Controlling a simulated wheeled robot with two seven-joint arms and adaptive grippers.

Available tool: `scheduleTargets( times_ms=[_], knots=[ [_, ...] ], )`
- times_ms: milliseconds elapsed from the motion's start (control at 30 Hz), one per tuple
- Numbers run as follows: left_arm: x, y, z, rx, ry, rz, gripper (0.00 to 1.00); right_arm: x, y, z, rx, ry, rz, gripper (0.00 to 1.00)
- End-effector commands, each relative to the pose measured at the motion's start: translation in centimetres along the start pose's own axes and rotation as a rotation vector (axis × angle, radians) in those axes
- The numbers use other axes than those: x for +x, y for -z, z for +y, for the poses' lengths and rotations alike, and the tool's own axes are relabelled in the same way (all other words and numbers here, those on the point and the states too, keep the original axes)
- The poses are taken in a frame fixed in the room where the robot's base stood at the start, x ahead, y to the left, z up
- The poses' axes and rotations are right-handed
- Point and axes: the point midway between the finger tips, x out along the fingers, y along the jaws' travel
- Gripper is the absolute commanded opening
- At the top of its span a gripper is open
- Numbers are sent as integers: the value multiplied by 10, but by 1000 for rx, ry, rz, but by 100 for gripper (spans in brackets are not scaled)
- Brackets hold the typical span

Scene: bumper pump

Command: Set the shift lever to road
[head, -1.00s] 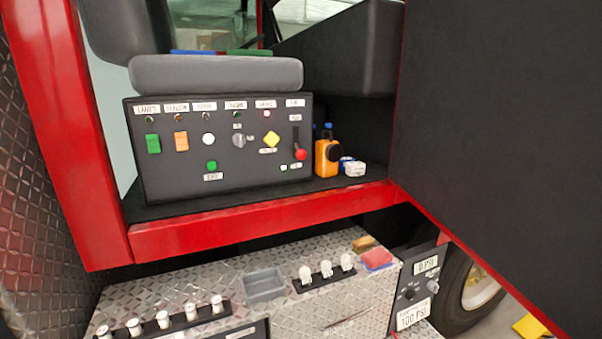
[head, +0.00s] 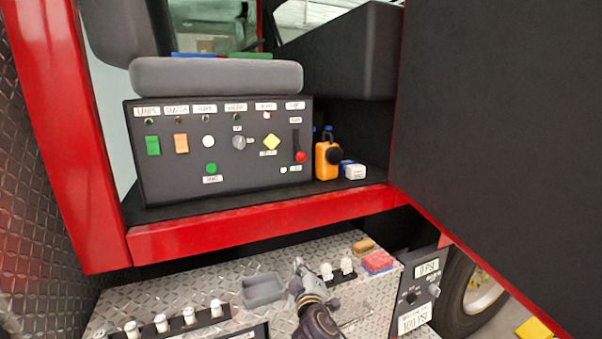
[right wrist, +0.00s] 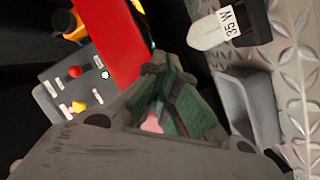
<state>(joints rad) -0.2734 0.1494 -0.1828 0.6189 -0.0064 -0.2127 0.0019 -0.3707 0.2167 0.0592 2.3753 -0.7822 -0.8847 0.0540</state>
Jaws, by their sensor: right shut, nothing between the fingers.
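The shift lever (head: 300,156), a red knob at the lower end of a dark vertical slot, is on the right side of the black control panel (head: 170,185) in the head view. Its labels are too small to read surely. It also shows as a red knob in the right wrist view (right wrist: 75,71). My right gripper (head: 298,268) is below the red sill, in front of the diamond-plate step and well below the lever, touching nothing on the panel. Its fingers are shut and empty; they fill the middle of the right wrist view (right wrist: 160,95). My left gripper is not in view.
The red sill (head: 250,226) juts out below the panel. An orange lamp (head: 327,160) and a small white-and-blue box (head: 354,171) stand right of the panel. A grey tray (head: 263,290) and white knobs (head: 161,323) are on the step. A dark door (head: 490,130) closes off the right.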

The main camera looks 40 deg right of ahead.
Motion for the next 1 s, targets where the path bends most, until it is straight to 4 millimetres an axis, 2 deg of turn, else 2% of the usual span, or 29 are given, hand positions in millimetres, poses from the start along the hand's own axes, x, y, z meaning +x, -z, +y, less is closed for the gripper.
scheduleTargets(
  times_ms=[200, 500, 800, 1000],
  knots=[
    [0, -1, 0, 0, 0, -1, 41, 11, 32, 40, -90, -142, 129, 0],
    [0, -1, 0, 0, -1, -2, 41, 15, 77, 85, -244, -314, 297, 0],
    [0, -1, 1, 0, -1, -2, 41, 11, 118, 116, -427, -458, 446, 0],
    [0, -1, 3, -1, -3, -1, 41, 8, 143, 128, -565, -536, 531, 0]
  ],
)
